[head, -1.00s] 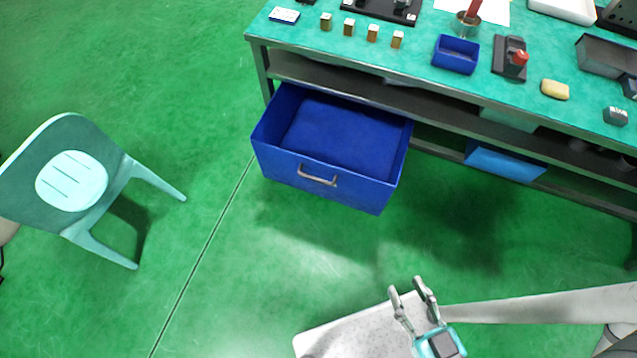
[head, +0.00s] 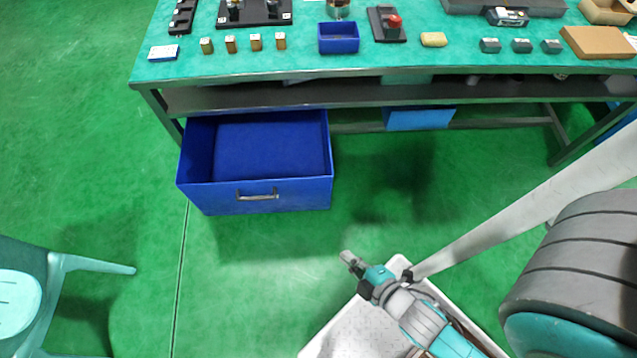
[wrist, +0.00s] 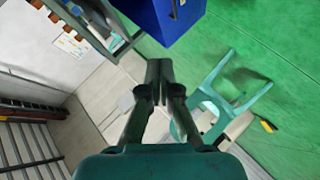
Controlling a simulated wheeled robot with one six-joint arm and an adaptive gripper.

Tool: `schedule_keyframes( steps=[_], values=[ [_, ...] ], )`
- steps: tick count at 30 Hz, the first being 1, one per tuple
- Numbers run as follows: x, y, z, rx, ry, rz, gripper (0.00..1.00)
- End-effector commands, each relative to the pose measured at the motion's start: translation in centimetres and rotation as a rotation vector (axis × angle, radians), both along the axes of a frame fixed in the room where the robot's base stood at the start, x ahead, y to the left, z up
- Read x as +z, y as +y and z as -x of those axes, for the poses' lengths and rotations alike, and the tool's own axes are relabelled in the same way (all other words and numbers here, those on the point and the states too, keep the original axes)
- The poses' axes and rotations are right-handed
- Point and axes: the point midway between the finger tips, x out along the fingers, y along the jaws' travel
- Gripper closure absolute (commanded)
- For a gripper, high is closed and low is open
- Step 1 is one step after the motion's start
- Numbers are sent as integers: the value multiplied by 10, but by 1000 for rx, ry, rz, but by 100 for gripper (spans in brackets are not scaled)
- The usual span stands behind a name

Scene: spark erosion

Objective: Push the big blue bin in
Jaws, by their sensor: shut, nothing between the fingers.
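The big blue bin (head: 256,196) is pulled out from under the workbench at the left end, open at the top and empty. Its front has a grey metal handle (head: 257,194). In the wrist view part of the bin (wrist: 184,22) shows at the top, with the handle at its edge. My gripper (head: 346,256) is shut and empty, to the right of the bin and nearer to me, apart from it. In the wrist view my gripper (wrist: 159,72) has its fingers together, pointing toward the bin and clear of it.
The workbench (head: 300,72) holds a small blue tray (head: 338,45), blocks and tools. A light blue bin (head: 418,118) sits on the lower shelf. A pale green chair (head: 22,290) stands at the lower left. The green floor before the big bin is clear.

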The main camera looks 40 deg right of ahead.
Motion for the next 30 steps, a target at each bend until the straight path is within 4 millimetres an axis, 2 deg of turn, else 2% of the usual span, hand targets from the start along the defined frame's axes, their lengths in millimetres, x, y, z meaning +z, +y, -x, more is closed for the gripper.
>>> schedule_keyframes(
  steps=[1,3,6,13,18,21,30],
  values=[
    [-16,-3,-14,44,27,104,100],
    [-39,-9,-30,114,81,264,100],
    [-68,-19,-54,217,161,488,100],
    [-117,-48,-115,463,377,974,100],
    [-134,-69,-156,638,544,1261,100],
    [-137,-78,-173,713,619,1371,100],
    [-145,-90,-191,789,696,1467,100]
  ],
)
